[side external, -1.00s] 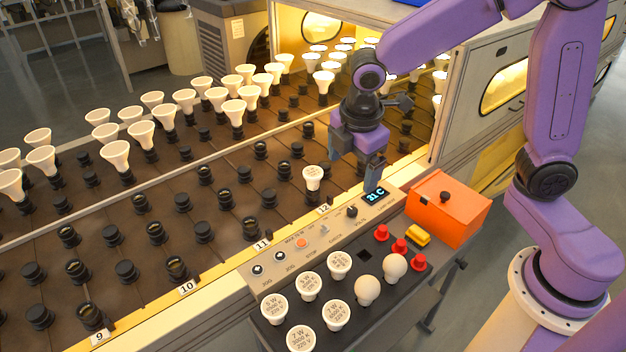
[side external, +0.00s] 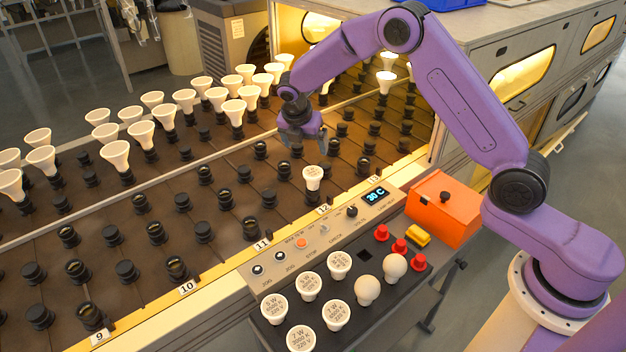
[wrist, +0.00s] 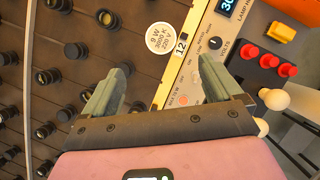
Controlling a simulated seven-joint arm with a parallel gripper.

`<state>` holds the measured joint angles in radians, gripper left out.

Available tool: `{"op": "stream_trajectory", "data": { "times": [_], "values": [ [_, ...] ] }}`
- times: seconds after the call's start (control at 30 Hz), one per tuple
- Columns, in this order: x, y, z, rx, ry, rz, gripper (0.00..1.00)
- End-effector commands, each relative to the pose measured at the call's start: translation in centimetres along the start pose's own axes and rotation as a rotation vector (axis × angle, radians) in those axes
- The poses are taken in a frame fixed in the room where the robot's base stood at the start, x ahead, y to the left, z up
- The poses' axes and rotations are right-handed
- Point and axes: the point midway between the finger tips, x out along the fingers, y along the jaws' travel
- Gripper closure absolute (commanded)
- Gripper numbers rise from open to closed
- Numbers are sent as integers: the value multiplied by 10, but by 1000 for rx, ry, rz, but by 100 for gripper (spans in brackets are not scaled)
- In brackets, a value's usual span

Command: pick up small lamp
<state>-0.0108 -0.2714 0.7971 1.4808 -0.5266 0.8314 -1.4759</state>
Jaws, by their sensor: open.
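A small white lamp (side external: 313,174) stands upright in a black socket near the front edge of the conveyor, by label 12. In the wrist view its printed round face (wrist: 160,40) shows beyond and between my fingertips, apart from them. My gripper (side external: 304,147) is open and empty, above the sockets just behind the small lamp in the side view. In the wrist view both fingers of my gripper (wrist: 164,72) are spread wide with nothing between them. Other lamps stand on the dark tray (side external: 385,318): several white ones with printed faces and two round frosted ones (side external: 395,267).
Rows of black sockets cover the conveyor (side external: 215,215), with taller white lamps (side external: 115,155) in the back rows. A control panel (side external: 325,232) with knobs and a display borders the front edge. An orange box (side external: 447,212) and red caps (side external: 400,246) are at its right.

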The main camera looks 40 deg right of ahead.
Motion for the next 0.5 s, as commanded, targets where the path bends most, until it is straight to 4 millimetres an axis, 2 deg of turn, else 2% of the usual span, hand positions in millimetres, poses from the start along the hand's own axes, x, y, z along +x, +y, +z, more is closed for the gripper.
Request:
{"op": "stream_trajectory", "data": {
  "times": [0.5],
  "values": [
    [94, -2, 0, 4, 2, -4, 8]
  ]
}}
